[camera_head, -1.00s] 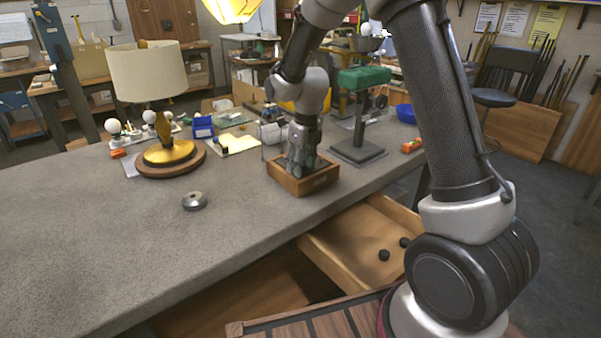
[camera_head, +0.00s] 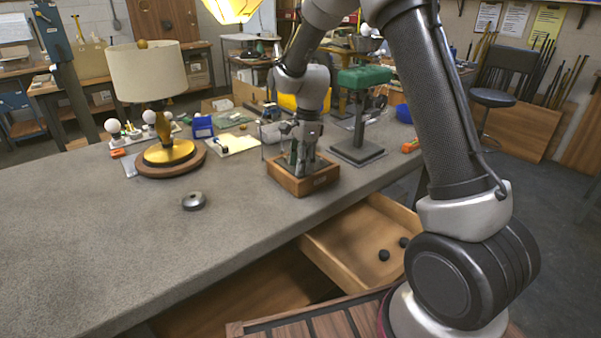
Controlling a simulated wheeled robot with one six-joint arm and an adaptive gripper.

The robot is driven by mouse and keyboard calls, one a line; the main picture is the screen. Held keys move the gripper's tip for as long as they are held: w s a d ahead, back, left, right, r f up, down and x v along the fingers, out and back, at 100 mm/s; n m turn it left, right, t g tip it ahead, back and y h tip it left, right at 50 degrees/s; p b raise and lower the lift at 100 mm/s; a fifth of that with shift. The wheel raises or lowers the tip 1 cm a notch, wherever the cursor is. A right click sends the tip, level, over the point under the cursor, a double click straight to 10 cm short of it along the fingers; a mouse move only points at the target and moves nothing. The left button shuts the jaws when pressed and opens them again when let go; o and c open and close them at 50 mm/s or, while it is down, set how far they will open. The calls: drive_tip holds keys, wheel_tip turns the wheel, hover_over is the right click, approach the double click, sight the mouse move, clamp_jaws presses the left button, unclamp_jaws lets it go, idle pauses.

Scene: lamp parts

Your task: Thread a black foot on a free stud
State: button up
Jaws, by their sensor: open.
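Two small black feet lie in the open wooden drawer (camera_head: 345,240) under the bench: one black foot (camera_head: 384,255) nearer the front and another black foot (camera_head: 404,242) to its right. I cannot make out any stud, and the fingers hide much of the box's inside.
A lamp with a cream shade (camera_head: 148,72) stands on a round wooden base at the back left. A grey metal disc (camera_head: 194,201) lies on the bench. A green-topped stand (camera_head: 362,110) is right of the box. The bench's left front is clear.

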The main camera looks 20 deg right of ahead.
drive_tip(key=n, duration=0.7)
drive_tip(key=shift+g, duration=0.4)
drive_tip(key=n, duration=0.4)
drive_tip(key=shift+w+a+n+h, duration=0.1)
drive_tip(key=shift+n+h, duration=0.3)
drive_tip(key=n, duration=0.3)
clamp_jaws()
drive_tip(key=m, duration=0.6)
drive_tip(key=shift+m, duration=0.3)
drive_tip(key=m, duration=0.3)
drive_tip(key=shift+y, duration=0.3)
drive_tip(key=m, duration=0.4)
drive_tip(key=shift+f+t, duration=0.1)
drive_tip(key=shift+t, duration=0.3)
